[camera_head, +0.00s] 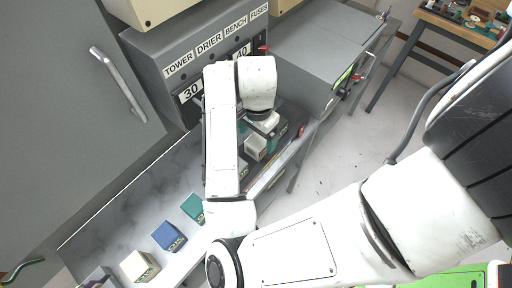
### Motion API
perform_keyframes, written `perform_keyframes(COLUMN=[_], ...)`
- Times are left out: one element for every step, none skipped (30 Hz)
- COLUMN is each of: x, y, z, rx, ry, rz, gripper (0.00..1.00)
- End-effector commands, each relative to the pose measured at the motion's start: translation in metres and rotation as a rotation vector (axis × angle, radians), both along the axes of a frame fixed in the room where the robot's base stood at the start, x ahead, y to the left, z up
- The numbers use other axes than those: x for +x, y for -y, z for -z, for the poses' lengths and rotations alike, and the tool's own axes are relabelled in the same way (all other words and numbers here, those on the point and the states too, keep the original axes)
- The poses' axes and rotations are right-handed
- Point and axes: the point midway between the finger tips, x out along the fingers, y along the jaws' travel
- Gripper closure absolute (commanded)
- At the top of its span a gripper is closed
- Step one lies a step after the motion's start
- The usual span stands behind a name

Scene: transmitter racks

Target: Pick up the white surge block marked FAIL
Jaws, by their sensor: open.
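A white block (255,147) stands on the dark bench below the fuse panel, just below and left of my gripper (264,127). A second cream-white block (139,266) stands on the pale shelf at the lower left, with dark marking on its front. I cannot read FAIL on either block. My gripper points down at the end of my arm and is open, seen from above and small. Its fingers are largely hidden by my wrist, and I see nothing held between them.
A blue block (168,236) and a green block (193,207) stand on the pale shelf. Grey fuse boxes (190,60) labelled TOWER, DRIER, BENCH, FUSES rise behind my arm. A grey cabinet door (70,120) is at left. Open floor (345,150) lies right.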

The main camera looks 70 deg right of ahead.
Motion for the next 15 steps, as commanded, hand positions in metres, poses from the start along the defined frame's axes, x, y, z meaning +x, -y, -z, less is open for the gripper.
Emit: perform_keyframes(x=[0.001, 0.002, 0.003, 0.002, 0.002, 0.003, 0.002, 0.003, 0.003, 0.003, 0.003, 0.003, 0.003, 0.003, 0.003], y=[-0.001, -0.001, -0.002, -0.001, -0.001, -0.001, -0.001, -0.001, -0.001, -0.001, -0.001, -0.001, -0.001, -0.001, -0.001], z=[0.006, 0.01, 0.017, 0.021, 0.025, 0.029, 0.032, 0.034, 0.035, 0.036, 0.037, 0.037, 0.037, 0.037, 0.037], rx=[0.002, 0.002, 0.001, 0.001, 0.001, 0.0, 0.001, 0.001, 0.0, 0.0, 0.0, 0.0, 0.0, 0.0, 0.0], ry=[-0.004, -0.004, -0.004, -0.004, -0.003, -0.003, -0.003, -0.003, -0.001, 0.0, 0.0, 0.0, 0.0, 0.0, 0.0], rz=[-0.005, -0.004, -0.005, -0.004, -0.003, -0.003, -0.003, -0.003, -0.003, -0.003, -0.002, -0.002, -0.002, -0.002, -0.002], gripper=[0.12, 0.12, 0.12, 0.12, 0.12, 0.12, 0.12, 0.12, 0.12, 0.12, 0.12, 0.12, 0.12, 0.12, 0.12])
